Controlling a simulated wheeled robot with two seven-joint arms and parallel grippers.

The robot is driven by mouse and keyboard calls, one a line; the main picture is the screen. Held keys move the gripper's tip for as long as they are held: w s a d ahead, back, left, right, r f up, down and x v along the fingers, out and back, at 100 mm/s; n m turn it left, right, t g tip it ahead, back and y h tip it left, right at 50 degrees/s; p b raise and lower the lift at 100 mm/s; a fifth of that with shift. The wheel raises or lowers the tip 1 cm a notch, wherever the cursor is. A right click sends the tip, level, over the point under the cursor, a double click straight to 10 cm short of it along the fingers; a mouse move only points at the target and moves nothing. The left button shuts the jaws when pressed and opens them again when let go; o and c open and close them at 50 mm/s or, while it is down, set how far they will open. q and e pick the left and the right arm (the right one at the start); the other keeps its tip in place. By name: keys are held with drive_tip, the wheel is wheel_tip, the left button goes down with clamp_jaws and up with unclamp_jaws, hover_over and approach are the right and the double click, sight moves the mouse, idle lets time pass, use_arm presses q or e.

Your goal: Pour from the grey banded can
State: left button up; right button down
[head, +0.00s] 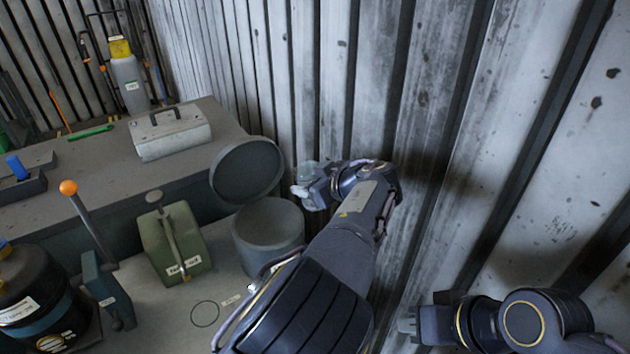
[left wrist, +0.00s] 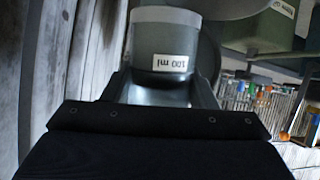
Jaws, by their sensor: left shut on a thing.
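The grey banded can (left wrist: 163,65) is in my left gripper, with a paler band at one end and a white "100 ml" label. In the head view, my left gripper (head: 304,188) is shut on it beside the corrugated wall, and only a small grey part of the can (head: 308,172) shows past the fingers. I cannot tell the can's tilt or contents. A round grey container (head: 268,238) stands below and left of this gripper, with a dark round lid (head: 247,170) raised behind it. My right gripper (head: 408,326) is at the lower right, apart from everything; its jaw opening is unclear.
A green box with a lever (head: 175,242) and an orange-knobbed lever (head: 85,215) stand left of the container. A black drum (head: 35,300) is at the lower left. A grey lidded case (head: 170,132) sits on the bench behind. The corrugated wall (head: 440,130) is close on the right.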

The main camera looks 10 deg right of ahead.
sight(305, 201)
use_arm(q)
drive_tip(key=shift+w+a+f+n+g+h, duration=0.15)
drive_tip(key=shift+w+a+f+h, duration=0.2)
drive_tip(key=shift+a, duration=0.2)
drive_tip(key=shift+w+a+f+n+g+h, duration=0.15)
drive_tip(key=shift+a+f+h, duration=0.1)
drive_tip(key=shift+a+f, duration=0.2)
drive_tip(key=shift+r, duration=0.1)
drive_tip(key=shift+s, duration=0.1)
drive_tip(key=shift+a+f+h+b, duration=0.2)
drive_tip(key=shift+f+h+b, duration=0.1)
drive_tip(key=shift+f+b, duration=1)
drive_tip(key=shift+r, duration=0.15)
drive_tip(key=shift+d+f+n+g+h+b, duration=0.1)
drive_tip(key=shift+f+n+g+h+b, duration=0.25)
drive_tip(key=shift+f+b, duration=0.55)
drive_tip(key=shift+r, duration=0.15)
drive_tip(key=shift+f+g+h+b, duration=0.25)
drive_tip(key=shift+f+h+b, duration=0.2)
drive_tip(key=shift+f+b, duration=0.2)
